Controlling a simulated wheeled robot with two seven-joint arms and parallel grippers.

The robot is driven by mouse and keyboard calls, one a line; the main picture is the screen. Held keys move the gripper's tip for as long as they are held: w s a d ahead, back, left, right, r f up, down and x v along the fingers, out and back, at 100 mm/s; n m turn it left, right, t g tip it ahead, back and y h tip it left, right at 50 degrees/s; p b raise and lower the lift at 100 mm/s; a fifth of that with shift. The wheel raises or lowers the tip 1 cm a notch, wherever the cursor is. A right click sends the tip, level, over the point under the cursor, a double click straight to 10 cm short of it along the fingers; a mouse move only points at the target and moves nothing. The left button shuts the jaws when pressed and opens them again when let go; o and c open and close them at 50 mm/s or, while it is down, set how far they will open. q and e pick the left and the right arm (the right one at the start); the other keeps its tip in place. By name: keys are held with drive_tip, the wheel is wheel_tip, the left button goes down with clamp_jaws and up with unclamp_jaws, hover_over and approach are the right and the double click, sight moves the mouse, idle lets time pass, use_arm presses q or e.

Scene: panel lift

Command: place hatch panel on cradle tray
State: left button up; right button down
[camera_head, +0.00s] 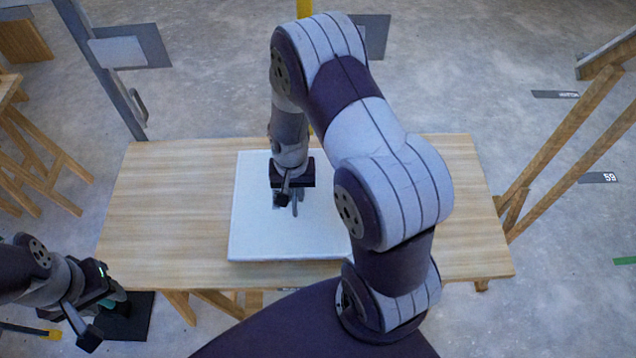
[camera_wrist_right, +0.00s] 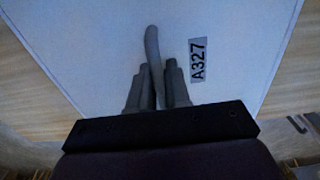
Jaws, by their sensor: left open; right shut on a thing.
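The white hatch panel (camera_head: 260,225) lies flat over the middle of the wooden table in the head view. It also fills much of the right wrist view (camera_wrist_right: 120,40), with a label reading A327. My right gripper (camera_head: 290,195) is above the panel, its fingers shut on the panel's grey handle (camera_wrist_right: 152,45). My left gripper (camera_head: 88,318) is open and empty at the lower left, off the table's front left corner. I cannot make out a cradle tray. I cannot tell whether the panel touches the tabletop or is slightly above it.
The wooden table (camera_head: 155,205) has bare top to the left and right of the panel. A grey metal post (camera_head: 100,65) stands behind its back left corner. Wooden trestles stand at the left (camera_head: 35,165) and right (camera_head: 570,135). My right arm hides part of the panel and table.

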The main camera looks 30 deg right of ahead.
drive_tip(key=shift+w+a+f, duration=0.65)
drive_tip(key=shift+w+a, duration=0.1)
drive_tip(key=shift+w, duration=0.1)
wheel_tip(320, 180, down, 3)
drive_tip(key=shift+a+f, duration=0.1)
drive_tip(key=shift+f, duration=0.05)
drive_tip(key=shift+w+f, duration=0.1)
drive_tip(key=shift+f, duration=0.35)
drive_tip(key=c, duration=1.1)
unclamp_jaws()
drive_tip(key=shift+f, duration=0.1)
